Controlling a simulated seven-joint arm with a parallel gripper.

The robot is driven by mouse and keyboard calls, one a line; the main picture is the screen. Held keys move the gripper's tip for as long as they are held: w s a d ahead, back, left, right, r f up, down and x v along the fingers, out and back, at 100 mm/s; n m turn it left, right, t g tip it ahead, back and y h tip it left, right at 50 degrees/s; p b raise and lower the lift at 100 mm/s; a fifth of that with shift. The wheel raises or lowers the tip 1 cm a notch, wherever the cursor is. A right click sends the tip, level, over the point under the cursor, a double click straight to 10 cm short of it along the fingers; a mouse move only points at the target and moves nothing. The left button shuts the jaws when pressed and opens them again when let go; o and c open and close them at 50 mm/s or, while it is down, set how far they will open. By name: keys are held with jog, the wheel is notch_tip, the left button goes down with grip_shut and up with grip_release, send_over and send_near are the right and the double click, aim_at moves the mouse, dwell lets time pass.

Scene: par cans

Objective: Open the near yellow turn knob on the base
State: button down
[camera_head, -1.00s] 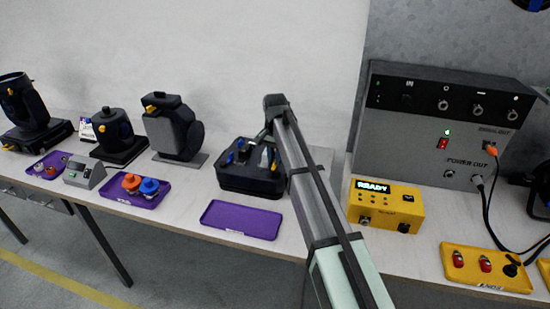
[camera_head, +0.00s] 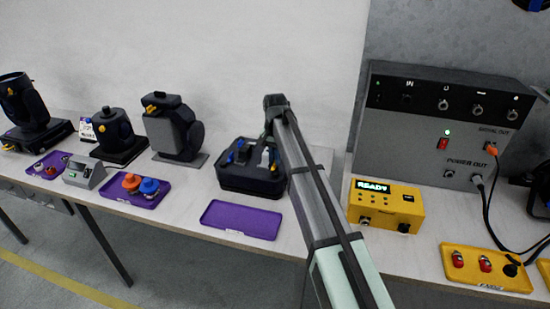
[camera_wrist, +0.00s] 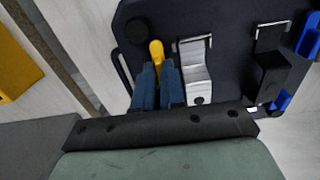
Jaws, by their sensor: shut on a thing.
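The base (camera_head: 235,182) is a dark, low box on the table, left of my arm in the head view. In the wrist view its dark top (camera_wrist: 225,20) fills the upper part of the picture. The near yellow turn knob (camera_wrist: 156,48) sticks up on it, next to a silver latch (camera_wrist: 196,75). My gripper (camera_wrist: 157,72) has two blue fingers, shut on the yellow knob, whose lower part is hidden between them. In the head view my arm hides the fingers and the knob.
A black latch (camera_wrist: 268,75) and blue parts (camera_wrist: 310,35) sit right of the silver latch. An empty purple tray (camera_head: 240,220) lies in front of the base. A yellow READY box (camera_head: 385,207) stands to the right, and a dark fixture (camera_head: 175,130) to the left.

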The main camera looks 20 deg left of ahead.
jog(key=shift+n, duration=0.3)
jog(key=c, duration=1.5)
grip_release()
jog(key=shift+r, duration=0.1)
notch_tip(320, 180, up, 14)
jog(key=shift+f, duration=0.2)
